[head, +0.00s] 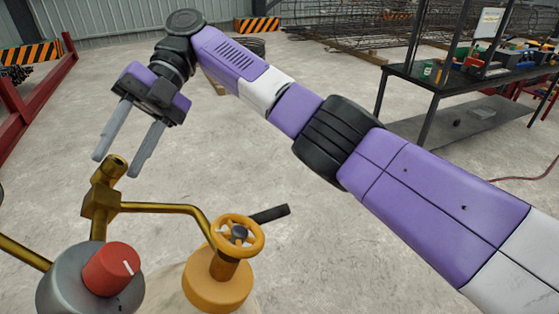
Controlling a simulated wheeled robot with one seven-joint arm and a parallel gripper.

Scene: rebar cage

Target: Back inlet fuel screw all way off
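A red knob (111,268) with a white mark sits on a grey round body (62,288) below the fitting. A yellow handwheel (237,237) sits on an orange-yellow base (217,284) to the right, with a brass pipe (165,207) joining it to the fitting. No label shows which part is the inlet fuel screw.
A black lever (270,214) sticks out right of the handwheel. A dark workbench (455,85) with coloured items stands at the back right. A red rail (40,105) runs along the left. Rebar cages lie at the back. The concrete floor (330,235) between is mostly clear.

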